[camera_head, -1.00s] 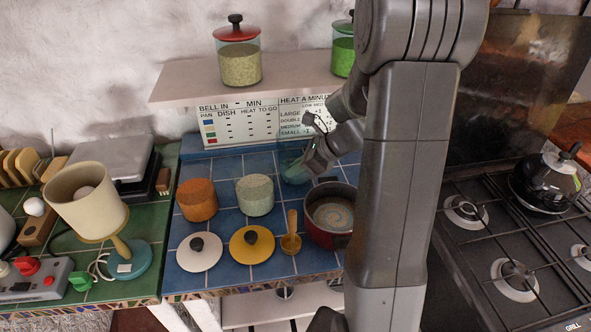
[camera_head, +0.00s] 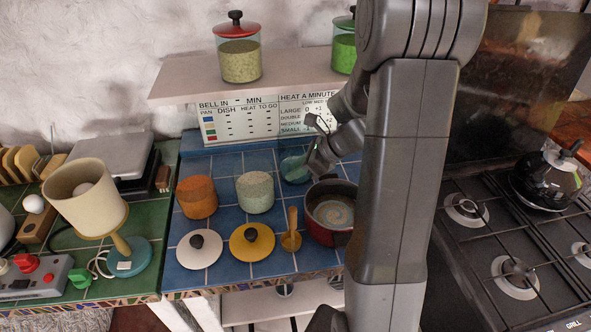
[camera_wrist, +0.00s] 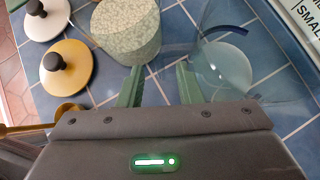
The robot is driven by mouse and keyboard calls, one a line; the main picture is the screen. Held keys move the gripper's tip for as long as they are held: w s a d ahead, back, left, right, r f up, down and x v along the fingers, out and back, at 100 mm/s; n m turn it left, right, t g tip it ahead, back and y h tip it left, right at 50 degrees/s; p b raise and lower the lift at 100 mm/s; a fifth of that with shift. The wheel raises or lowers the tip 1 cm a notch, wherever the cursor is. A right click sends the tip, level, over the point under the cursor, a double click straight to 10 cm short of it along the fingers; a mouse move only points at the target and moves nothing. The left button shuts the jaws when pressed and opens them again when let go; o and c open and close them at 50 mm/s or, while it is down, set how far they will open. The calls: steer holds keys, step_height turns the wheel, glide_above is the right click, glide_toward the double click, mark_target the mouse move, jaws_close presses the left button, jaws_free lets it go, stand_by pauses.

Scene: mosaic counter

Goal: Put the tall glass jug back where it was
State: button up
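The tall glass jug (camera_head: 294,168) is clear and bluish and stands on the blue tiles near the back of the counter, left of my gripper (camera_head: 312,156). In the wrist view the jug (camera_wrist: 228,62) shows at the upper right, just beyond the right finger. My gripper (camera_wrist: 160,84) is open there, with its two green fingers apart and bare blue tile between them. I see nothing held. Whether the right finger touches the jug I cannot tell. My arm hides part of the counter in the head view.
A speckled pale green jar (camera_head: 255,193) stands left of the jug, with an orange jar (camera_head: 197,198) beyond. A dark red pot (camera_head: 330,232) is in front of my gripper. White (camera_head: 199,255) and yellow (camera_head: 251,249) lids lie at the front. The shelf (camera_head: 295,84) overhangs the back.

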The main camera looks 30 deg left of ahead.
steer(key=b+v, duration=0.1)
steer(key=v, duration=1.2)
steer(key=shift+d, duration=0.3)
